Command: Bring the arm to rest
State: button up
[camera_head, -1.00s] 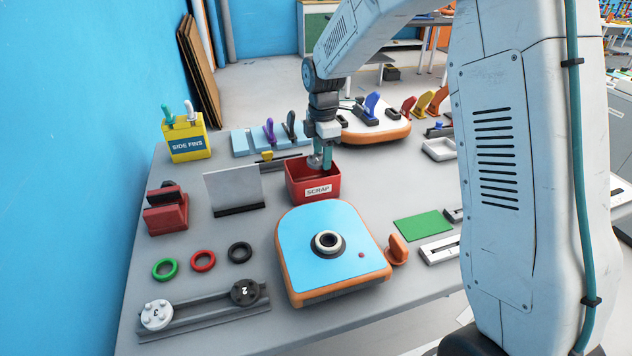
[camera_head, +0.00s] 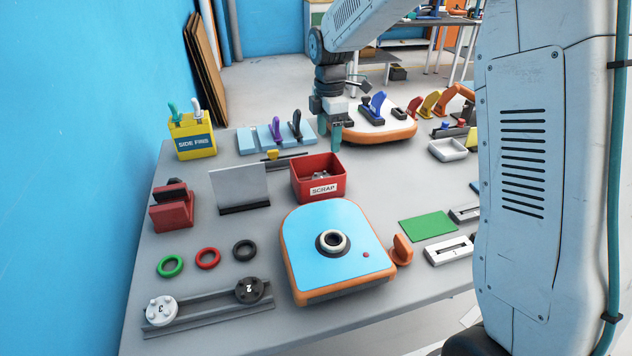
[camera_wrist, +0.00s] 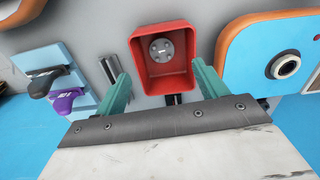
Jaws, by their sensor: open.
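My gripper (camera_head: 331,136) is raised behind the red scrap bin (camera_head: 318,181) in the head view, its teal fingers pointing down. In the wrist view my gripper (camera_wrist: 162,92) shows its two teal fingers spread apart with nothing between them. The scrap bin (camera_wrist: 137,62) lies ahead of the fingers there, and a grey round part with holes (camera_wrist: 162,50) rests inside it. My arm reaches over the table from the right.
A blue-and-orange board (camera_head: 315,235) lies in front of the bin. Another board (camera_head: 378,134) with fins stands behind my gripper. A grey upright plate (camera_head: 240,187), a yellow side-fins box (camera_head: 190,140) and coloured rings (camera_head: 208,258) are on the left.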

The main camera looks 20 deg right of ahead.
jog(key=shift+r, duration=1.05)
jog(key=s+d+r+m, duration=0.1)
jog(key=s+m, duration=0.5)
jog(key=s, duration=0.6)
jog(key=s+d+r+m+t, duration=0.1)
jog(key=s+r+m, duration=0.2)
jog(key=s, duration=1)
jog(key=s+d+r+m, duration=0.1)
jog(key=s+r+m, duration=0.1)
jog(key=s+m, duration=0.7)
jog(key=s, duration=0.4)
jog(key=shift+d+r+m, duration=0.2)
jog(key=shift+r+m, duration=0.1)
jog(key=shift+r, duration=0.05)
